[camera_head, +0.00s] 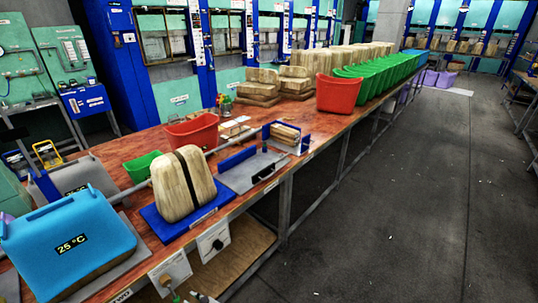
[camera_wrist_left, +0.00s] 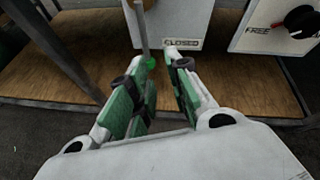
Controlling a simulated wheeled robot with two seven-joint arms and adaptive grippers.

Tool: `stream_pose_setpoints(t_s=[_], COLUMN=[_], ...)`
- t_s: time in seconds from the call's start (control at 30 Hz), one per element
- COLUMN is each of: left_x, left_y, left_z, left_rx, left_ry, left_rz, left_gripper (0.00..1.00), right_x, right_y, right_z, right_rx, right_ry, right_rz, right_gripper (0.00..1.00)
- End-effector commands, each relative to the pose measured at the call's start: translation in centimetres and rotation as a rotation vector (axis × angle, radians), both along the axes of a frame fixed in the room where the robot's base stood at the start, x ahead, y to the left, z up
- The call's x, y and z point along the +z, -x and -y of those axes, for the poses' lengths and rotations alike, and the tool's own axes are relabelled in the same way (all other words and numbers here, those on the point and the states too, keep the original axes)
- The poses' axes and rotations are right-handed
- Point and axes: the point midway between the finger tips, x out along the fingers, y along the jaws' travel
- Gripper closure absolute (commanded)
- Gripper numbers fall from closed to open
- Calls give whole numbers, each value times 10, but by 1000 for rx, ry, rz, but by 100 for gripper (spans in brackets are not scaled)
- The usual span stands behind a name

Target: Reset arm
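In the left wrist view, my left gripper (camera_wrist_left: 160,72) has its green-padded fingers apart. A thin grey lever with a green end (camera_wrist_left: 150,62) hangs from a white panel (camera_wrist_left: 178,22) marked CLOSED. The lever's end appears between the fingertips, close to the left finger; I cannot tell whether they touch. In the head view the same panel (camera_head: 170,270) hangs under the table's front edge, and only a small part of what looks like my left gripper shows at the bottom edge. My right gripper is not in view.
A second white panel with a black knob (camera_head: 216,245) is to the right. On the table (camera_head: 133,212) are a blue press block (camera_head: 68,240) reading 25 °C, a strapped tan block (camera_head: 184,183) on a blue base, and red bins (camera_head: 338,93). A wooden shelf (camera_head: 240,250) is below.

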Motion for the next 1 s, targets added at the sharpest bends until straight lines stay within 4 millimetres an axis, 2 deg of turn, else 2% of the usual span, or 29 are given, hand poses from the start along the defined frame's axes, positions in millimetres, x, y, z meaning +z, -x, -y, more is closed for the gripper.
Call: stream_pose_setpoints(t_s=[0.2, 0.47, 0.77, 1.0], left_x=[-30, -86, -150, -197], left_y=[-15, -10, 11, 42], left_z=[30, 60, 75, 74], left_rx=[-14, 51, 262, 529], left_ry=[279, 632, 1017, 1293], left_rz=[132, 199, 250, 308], left_gripper=[81, 81, 81, 81], right_x=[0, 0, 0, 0], right_y=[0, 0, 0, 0], right_z=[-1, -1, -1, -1], right_rx=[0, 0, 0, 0], right_ry=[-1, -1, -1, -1], right_rz=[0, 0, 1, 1], right_gripper=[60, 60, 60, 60])
